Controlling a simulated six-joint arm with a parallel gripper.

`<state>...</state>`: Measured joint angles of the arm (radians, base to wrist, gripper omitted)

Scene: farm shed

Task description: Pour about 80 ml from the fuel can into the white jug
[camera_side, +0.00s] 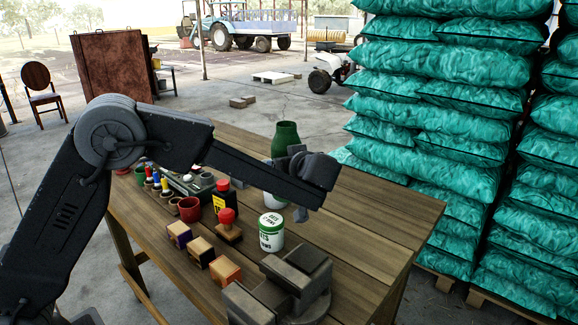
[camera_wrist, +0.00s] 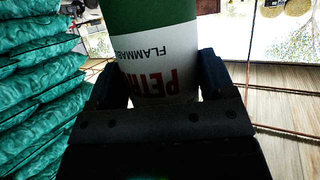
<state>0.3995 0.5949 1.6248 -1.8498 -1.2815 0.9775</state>
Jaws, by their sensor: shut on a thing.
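The fuel can (camera_side: 286,136) is green with a white band and stands roughly upright at the far side of the table. My gripper (camera_side: 298,170) is shut on it and covers part of its body. In the wrist view the can (camera_wrist: 160,60) sits between both fingers, with red and dark lettering on its white label. I cannot tell whether its base touches the table.
Wooden blocks (camera_side: 224,270), a red-knobbed stamp (camera_side: 228,224), a red cup (camera_side: 189,209) and several small bottles crowd the table's left and middle. A dark metal object (camera_side: 290,280) sits at the front. The table's right side (camera_side: 375,215) is bare. Teal sacks (camera_side: 440,120) stand beyond it.

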